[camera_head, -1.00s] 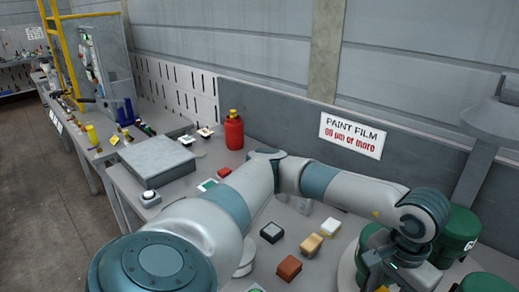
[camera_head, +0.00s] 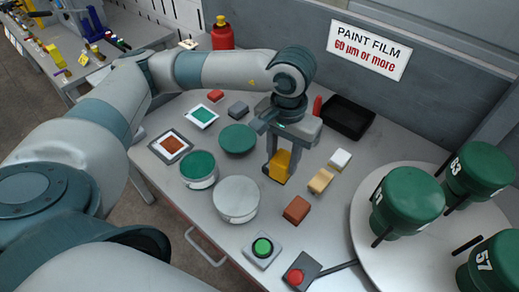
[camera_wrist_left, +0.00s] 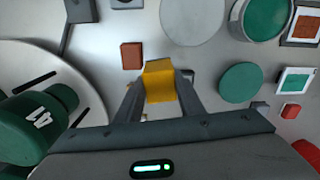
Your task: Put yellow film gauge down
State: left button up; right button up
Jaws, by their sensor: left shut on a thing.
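The yellow film gauge (camera_head: 281,169) is a small yellow block, upright between the fingers of my left gripper (camera_head: 284,155) over the middle of the table. In the left wrist view the gauge (camera_wrist_left: 159,84) shows between the two fingers of my left gripper (camera_wrist_left: 157,95), which are shut on it. Its lower end is at or just above the grey table top (camera_head: 330,208); I cannot tell whether it touches. My right gripper is not in view.
Small blocks, tan (camera_head: 320,181), white (camera_head: 340,160) and brown (camera_head: 297,209), lie just right of the gauge. A green disc (camera_head: 238,139) and a pale round lid (camera_head: 236,199) are left. A turntable (camera_head: 377,265) with green cylinders stands right, a black tray (camera_head: 348,117) behind.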

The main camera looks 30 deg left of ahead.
pick_arm(q)
jog(key=shift+a, duration=0.1)
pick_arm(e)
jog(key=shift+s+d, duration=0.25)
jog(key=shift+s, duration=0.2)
pick_arm(q)
jog(key=shift+r, duration=0.1)
jog(key=shift+w+d+r+n, duration=0.1)
jog(key=shift+w+d+n, duration=0.25)
jog(key=shift+n, duration=0.35)
jog(key=w+d+r+n, duration=0.1)
jog(key=w+d+n, duration=0.2)
jog(key=n, duration=0.4)
jog(key=w+d+r+n+p, duration=0.1)
jog(key=w+d+r+n, duration=0.1)
jog(key=n, duration=0.6)
jog(key=w+d, duration=0.1)
jog(key=w, duration=0.1)
jog(key=shift+w+r, duration=0.15)
jog(key=shift+w, duration=0.25)
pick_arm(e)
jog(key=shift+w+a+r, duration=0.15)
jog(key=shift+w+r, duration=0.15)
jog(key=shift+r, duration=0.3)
